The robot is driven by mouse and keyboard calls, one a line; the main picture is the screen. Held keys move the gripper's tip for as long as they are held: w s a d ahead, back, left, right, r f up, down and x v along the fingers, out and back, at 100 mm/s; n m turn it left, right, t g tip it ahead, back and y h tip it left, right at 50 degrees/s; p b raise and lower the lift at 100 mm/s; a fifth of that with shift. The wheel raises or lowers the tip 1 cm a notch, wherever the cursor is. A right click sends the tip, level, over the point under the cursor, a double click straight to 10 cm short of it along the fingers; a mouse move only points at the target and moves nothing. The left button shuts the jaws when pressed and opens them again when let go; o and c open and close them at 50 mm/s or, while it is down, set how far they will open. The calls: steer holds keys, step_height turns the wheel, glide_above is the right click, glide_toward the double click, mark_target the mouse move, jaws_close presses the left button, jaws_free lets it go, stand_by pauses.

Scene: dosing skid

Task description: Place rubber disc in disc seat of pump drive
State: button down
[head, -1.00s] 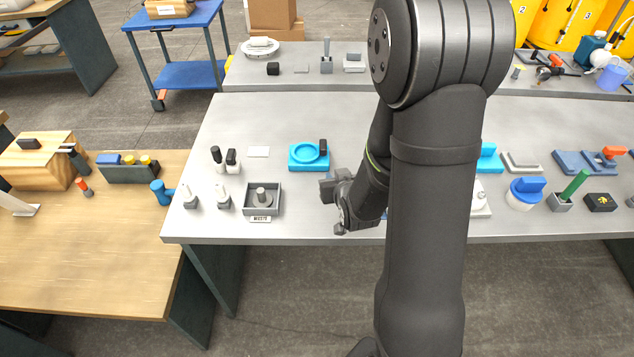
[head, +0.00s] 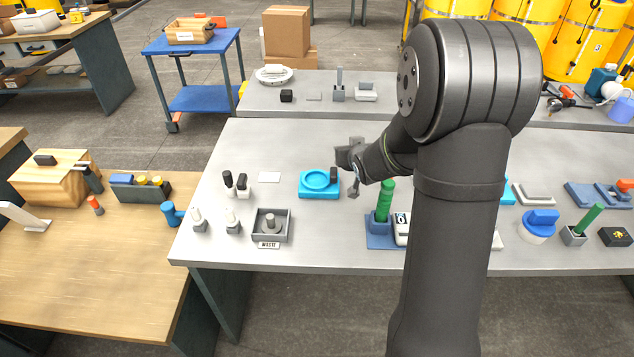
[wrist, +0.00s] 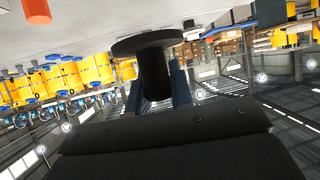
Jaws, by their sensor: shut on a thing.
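In the wrist view my gripper (wrist: 155,90) is shut on a dark piece with a wide flat round plate, which looks like the rubber disc (wrist: 147,43). Its thick dark grip is between the two fingers. In the head view my gripper (head: 347,158) is above the table, just right of and behind a cyan base; the disc is hard to make out there. The cyan base (head: 308,193) has a round recess on top, apparently the disc seat (head: 319,179) of the pump drive.
A grey waste tray (head: 287,236) with a post stands front left of the cyan base. Several small black and white pieces stand left of it. A blue holder with a green handle (head: 384,202) stands front right, partly behind my arm. Bare table lies around the cyan base.

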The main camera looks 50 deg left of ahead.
steer(key=w+f, duration=0.1)
steer(key=w, duration=0.1)
glide_above(315, 178)
step_height(315, 178, down, 7)
steer(key=shift+w+f, duration=0.1)
steer(key=shift+f, duration=2)
steer(key=shift+f, duration=0.15)
steer(key=c, duration=1.3)
jaws_free()
